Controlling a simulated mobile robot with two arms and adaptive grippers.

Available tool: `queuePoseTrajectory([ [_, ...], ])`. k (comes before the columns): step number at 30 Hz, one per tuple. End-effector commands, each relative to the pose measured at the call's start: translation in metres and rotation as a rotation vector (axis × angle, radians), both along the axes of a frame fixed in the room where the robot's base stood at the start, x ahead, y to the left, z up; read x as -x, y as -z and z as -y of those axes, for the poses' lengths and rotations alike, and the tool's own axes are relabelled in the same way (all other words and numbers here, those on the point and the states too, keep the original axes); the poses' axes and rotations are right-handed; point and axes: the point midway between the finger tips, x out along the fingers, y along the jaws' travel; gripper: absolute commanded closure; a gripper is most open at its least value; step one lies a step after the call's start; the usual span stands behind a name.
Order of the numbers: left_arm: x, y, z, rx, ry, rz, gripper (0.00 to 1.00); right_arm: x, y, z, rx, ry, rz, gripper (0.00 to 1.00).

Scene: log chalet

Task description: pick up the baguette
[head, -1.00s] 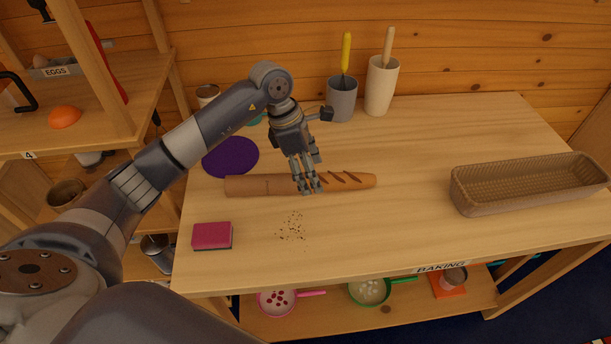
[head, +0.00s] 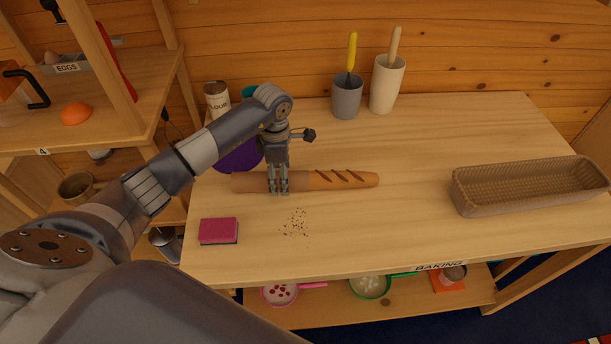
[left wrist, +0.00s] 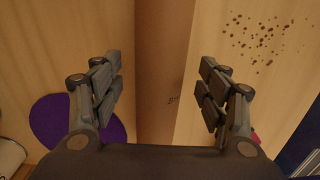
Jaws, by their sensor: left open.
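The baguette (head: 340,179) lies on the wooden table, long side running left to right, with dark slashes on its right half. My left gripper (head: 279,191) points down over the left-middle part of the baguette in the head view and hides a piece of it. In the left wrist view the baguette (left wrist: 163,70) runs between the two spread fingers of the open left gripper (left wrist: 160,90), with a gap on each side. My right gripper is out of view.
A wicker basket (head: 480,200) stands at the right. A pink sponge (head: 218,230) and crumbs (head: 296,222) lie in front of the baguette. A purple round item (head: 236,157), a grey crock (head: 347,97) and a cream crock (head: 386,86) are behind. The table's middle right is clear.

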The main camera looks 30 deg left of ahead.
Motion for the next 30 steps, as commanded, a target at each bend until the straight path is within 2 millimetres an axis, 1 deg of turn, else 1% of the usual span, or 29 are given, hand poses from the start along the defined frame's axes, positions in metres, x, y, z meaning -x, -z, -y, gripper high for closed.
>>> queuePoseTrajectory([
  [1, 0.0, 0.005, 0.001, 0.003, 0.0, -0.002, 0.32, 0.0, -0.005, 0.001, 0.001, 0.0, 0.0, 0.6],
  [4, 0.0, 0.015, 0.001, 0.001, -0.001, 0.0, 0.32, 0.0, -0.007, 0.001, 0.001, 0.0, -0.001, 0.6],
  [11, -0.001, 0.018, 0.0, 0.001, 0.001, 0.003, 0.32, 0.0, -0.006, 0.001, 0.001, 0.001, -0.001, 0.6],
  [12, -0.001, 0.018, 0.001, 0.001, 0.001, 0.003, 0.34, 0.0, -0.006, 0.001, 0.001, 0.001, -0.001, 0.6],
  [13, -0.001, 0.018, 0.001, 0.001, 0.001, 0.003, 0.41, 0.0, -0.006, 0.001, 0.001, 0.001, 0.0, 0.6],
  [19, -0.001, 0.018, 0.0, 0.001, 0.001, 0.003, 0.86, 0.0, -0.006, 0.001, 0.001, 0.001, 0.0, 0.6],
  [30, -0.001, 0.016, 0.0, 0.001, 0.0, 0.005, 0.87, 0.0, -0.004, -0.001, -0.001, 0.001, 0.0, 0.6],
])
